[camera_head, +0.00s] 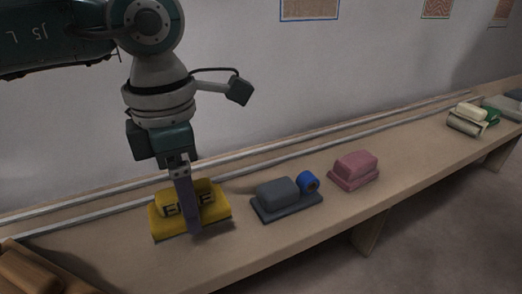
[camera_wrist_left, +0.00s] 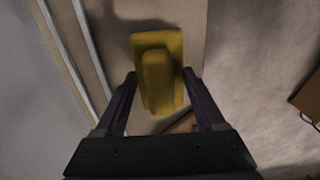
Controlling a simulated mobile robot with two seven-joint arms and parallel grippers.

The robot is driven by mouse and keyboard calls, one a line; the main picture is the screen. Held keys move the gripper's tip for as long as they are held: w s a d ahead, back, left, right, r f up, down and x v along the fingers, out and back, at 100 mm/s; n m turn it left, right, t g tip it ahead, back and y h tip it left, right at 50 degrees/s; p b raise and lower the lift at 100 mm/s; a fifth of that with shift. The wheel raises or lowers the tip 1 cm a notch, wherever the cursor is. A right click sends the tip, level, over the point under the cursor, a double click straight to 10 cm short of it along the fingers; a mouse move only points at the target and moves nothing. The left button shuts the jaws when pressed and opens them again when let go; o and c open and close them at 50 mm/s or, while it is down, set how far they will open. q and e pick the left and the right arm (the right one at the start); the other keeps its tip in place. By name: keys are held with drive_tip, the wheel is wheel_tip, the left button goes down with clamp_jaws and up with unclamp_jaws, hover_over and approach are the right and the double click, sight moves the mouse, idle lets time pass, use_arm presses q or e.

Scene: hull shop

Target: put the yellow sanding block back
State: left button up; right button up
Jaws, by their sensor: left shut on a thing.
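The yellow sanding block (camera_head: 215,207) has a raised handle with dark lettering on a flat base. It is at the left part of the wooden bench (camera_head: 262,246); I cannot tell whether its base touches the bench top. My left gripper (camera_head: 194,228) reaches down over it and is shut on it, one purple finger showing across its near side. In the left wrist view, the yellow block (camera_wrist_left: 157,75) sits between the two fingertips of the gripper (camera_wrist_left: 160,74). My right gripper is not in view.
To the right on the bench are a grey sanding block (camera_head: 277,190), a blue roll (camera_head: 308,181), a pink block (camera_head: 355,167) and a cream block (camera_head: 471,113). A brown wooden object (camera_head: 28,272) is at the lower left. Two pale rails (camera_head: 300,138) run along the back.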

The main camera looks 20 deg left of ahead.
use_arm(q)
drive_tip(key=shift+f+b, duration=0.75)
drive_tip(key=shift+f, duration=1.5)
drive_tip(key=shift+f, duration=0.1)
drive_tip(key=o, duration=1.2)
drive_tip(key=shift+o, duration=0.2)
